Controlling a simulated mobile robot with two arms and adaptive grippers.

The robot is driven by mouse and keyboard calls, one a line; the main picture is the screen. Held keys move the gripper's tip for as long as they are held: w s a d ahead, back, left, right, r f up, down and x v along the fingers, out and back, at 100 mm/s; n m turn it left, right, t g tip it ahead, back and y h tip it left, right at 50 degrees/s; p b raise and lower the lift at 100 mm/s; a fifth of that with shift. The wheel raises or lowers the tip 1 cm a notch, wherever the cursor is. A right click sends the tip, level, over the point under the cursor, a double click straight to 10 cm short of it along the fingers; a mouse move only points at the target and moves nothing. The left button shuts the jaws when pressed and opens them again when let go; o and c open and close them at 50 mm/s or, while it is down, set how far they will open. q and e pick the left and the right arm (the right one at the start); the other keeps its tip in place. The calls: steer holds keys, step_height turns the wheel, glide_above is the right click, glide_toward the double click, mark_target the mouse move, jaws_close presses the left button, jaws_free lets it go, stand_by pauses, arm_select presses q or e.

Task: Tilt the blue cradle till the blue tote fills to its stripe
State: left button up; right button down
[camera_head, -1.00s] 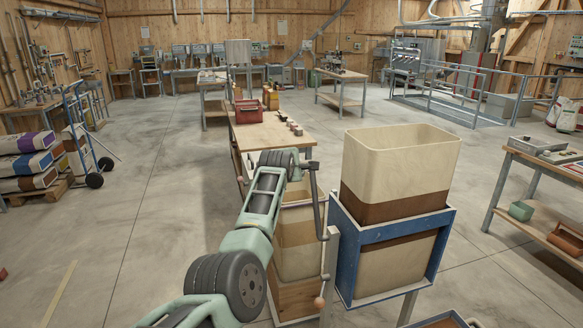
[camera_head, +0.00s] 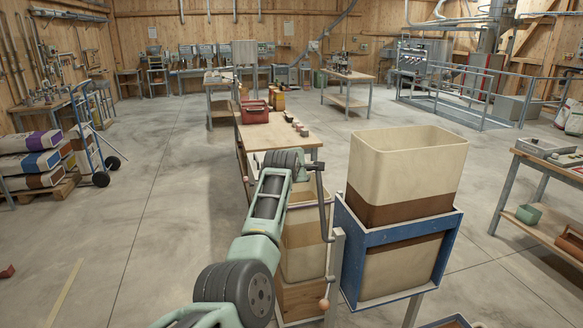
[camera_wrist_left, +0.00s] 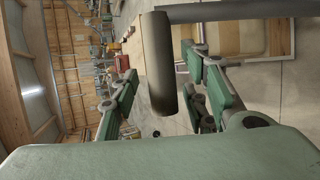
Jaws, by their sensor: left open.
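The blue cradle (camera_head: 345,262) stands right of centre in the head view. It holds a tall cream bin (camera_head: 405,160) with a brown band, which looks upright. A dark crank (camera_head: 326,205) is on the cradle's left side, on a grey post. My left gripper (camera_head: 303,168) is at the crank's upper end, its fingers mostly hidden there. In the left wrist view the gripper (camera_wrist_left: 160,85) is open, with the dark crank grip (camera_wrist_left: 162,65) between its spread fingers. A blue-edged thing (camera_head: 455,321) shows at the bottom edge, mostly cut off; I cannot tell whether it is the tote.
Another cream bin (camera_head: 303,255) stands behind the crank, left of the cradle. A wooden table (camera_head: 265,137) with a red crate (camera_head: 254,112) lies beyond. A bench (camera_head: 545,165) is at the right. Stacked sacks (camera_head: 30,165) and a hand truck (camera_head: 95,135) stand left. The left floor is mostly clear.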

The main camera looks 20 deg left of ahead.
arm_select(q)
steer(key=v, duration=1.1)
steer(key=shift+s+a, duration=0.1)
steer(key=s+d+f+m+g+b, duration=0.1)
steer(key=s+f+m, duration=0.25)
steer(key=f, duration=1.05)
steer(key=s+d+f+m+g+h, duration=0.1)
steer(key=s+d+f+m+g, duration=0.2)
steer(key=f, duration=1.2)
steer(key=s+f+m+b, duration=0.1)
steer(key=s+f+m, duration=0.25)
steer(key=f, duration=1.05)
steer(key=s+d+f+m+g, duration=0.15)
steer(key=s+f+m, duration=0.45)
steer(key=s+f, duration=1.15)
steer(key=s+a+f+m+g, duration=0.1)
steer(key=s+f, duration=0.6)
steer(key=s, duration=0.7)
steer(key=s+f+m+g+b, duration=0.1)
steer(key=s+f+m+g, duration=0.2)
steer(key=s, duration=1.2)
steer(key=s+a+f+m+g+h, duration=0.1)
steer(key=s+f+m, duration=0.3)
steer(key=s+f, duration=0.6)
steer(key=s+g, duration=0.1)
steer(key=s, duration=0.3)
steer(key=shift+s+a+f+m+b, duration=0.25)
steer(key=shift+a+f+m+b, duration=0.05)
steer(key=shift+a+f, duration=0.05)
